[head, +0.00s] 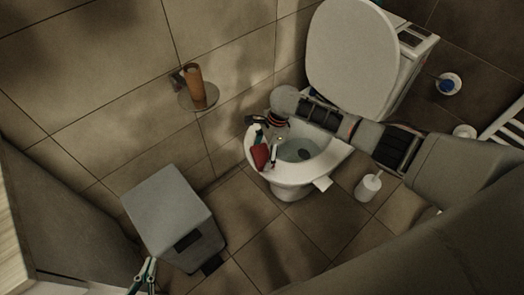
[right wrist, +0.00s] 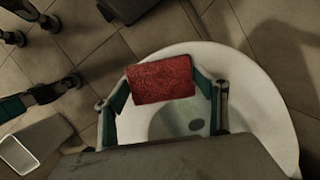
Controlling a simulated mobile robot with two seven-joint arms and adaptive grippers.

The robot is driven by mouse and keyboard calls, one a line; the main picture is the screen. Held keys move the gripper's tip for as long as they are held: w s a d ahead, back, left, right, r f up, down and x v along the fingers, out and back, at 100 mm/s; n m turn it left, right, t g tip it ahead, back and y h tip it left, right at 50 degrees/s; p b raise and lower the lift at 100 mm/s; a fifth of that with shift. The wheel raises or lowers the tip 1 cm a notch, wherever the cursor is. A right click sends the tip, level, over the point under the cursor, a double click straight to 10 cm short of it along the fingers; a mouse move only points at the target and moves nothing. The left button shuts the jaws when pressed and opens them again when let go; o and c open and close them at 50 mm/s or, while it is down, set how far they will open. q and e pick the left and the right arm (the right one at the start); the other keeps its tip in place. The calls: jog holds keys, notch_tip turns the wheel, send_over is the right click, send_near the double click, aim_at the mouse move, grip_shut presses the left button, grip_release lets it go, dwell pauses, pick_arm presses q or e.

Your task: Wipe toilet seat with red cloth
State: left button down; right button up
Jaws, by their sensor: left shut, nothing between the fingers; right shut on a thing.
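The red cloth (head: 261,157) is at the left rim of the toilet in the head view, and it also shows between my right fingers in the right wrist view (right wrist: 161,79). My right gripper (head: 266,143) is shut on it. The toilet seat (head: 327,164) is the pale ring around the bowl; the cloth lies over its edge, and whether it touches the surface I cannot tell. The lid (head: 350,58) stands raised behind. My left gripper (head: 143,275) is shut and empty at the bottom left, low by the grey bin.
A grey bin (head: 168,210) stands on the floor left of the toilet. A wall shelf (head: 198,96) holds a brown cup (head: 195,84). A toilet brush (head: 368,187) stands right of the bowl. Floor between bin and toilet is clear.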

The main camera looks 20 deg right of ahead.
aim_at(275, 174)
jog(key=shift+s+d+r+p, duration=0.1)
jog(key=shift+s+r+p, duration=0.1)
jog(key=shift+r+p, duration=0.1)
pick_arm(q)
jog(key=shift+w+r, duration=0.25)
jog(key=shift+r, duration=0.35)
jog(key=shift+w+r, duration=0.25)
jog(key=shift+r, duration=0.35)
pick_arm(e)
jog(key=shift+s+d+f, duration=0.1)
jog(key=shift+s+f, duration=0.1)
jog(key=shift+s, duration=0.15)
